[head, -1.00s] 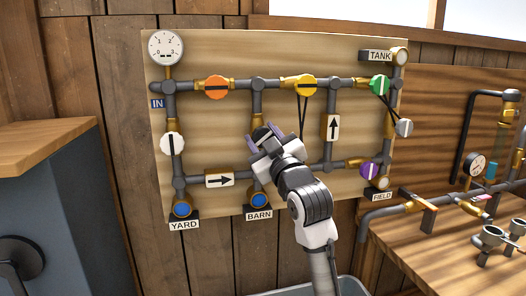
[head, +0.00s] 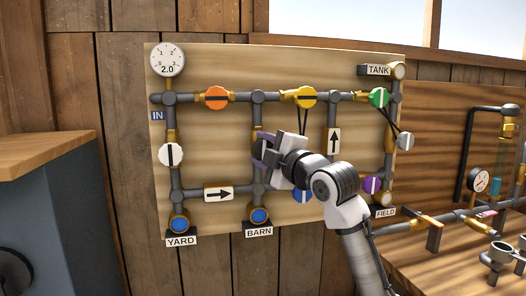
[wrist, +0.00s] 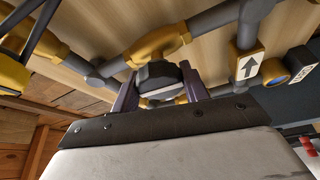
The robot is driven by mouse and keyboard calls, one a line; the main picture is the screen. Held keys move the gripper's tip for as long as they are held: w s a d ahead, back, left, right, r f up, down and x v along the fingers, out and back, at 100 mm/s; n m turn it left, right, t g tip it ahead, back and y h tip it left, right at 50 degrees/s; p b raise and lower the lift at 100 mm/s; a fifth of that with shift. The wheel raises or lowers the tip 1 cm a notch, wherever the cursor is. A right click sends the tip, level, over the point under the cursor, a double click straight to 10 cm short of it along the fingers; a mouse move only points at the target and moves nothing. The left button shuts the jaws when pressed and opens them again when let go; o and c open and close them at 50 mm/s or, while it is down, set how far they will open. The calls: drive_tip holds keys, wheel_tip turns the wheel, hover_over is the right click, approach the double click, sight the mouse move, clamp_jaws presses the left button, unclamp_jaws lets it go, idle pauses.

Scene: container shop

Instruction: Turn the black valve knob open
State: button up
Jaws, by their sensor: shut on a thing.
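The black valve knob (wrist: 160,72) sits between the two purple fingers of my gripper (wrist: 158,88) in the wrist view. A pale stripe shows along its near side. In the head view, only part of the black knob (head: 259,148) shows at the left of my gripper (head: 264,148), on the vertical pipe above BARN. My gripper is shut on the knob. The gripper body and wrist hide the knob's right side and part of the pipe behind.
The wooden panel (head: 215,135) also carries an orange knob (head: 216,98), a yellow knob (head: 306,97), a green knob (head: 379,97) and a white knob (head: 171,155). A round gauge (head: 167,60) reads 2.0. A workbench with fittings stands at right.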

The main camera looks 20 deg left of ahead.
drive_tip(key=shift+n, duration=0.5)
drive_tip(key=o, duration=1)
drive_tip(key=b+v, duration=0.1)
drive_tip(key=v, duration=0.3)
drive_tip(key=b+v, duration=0.1)
drive_tip(key=v, duration=0.4)
drive_tip(key=b+v, duration=0.1)
drive_tip(key=v, duration=0.3)
drive_tip(key=shift+s+d+r, duration=0.25)
drive_tip(key=shift+d+r, duration=0.05)
drive_tip(key=shift+d, duration=0.05)
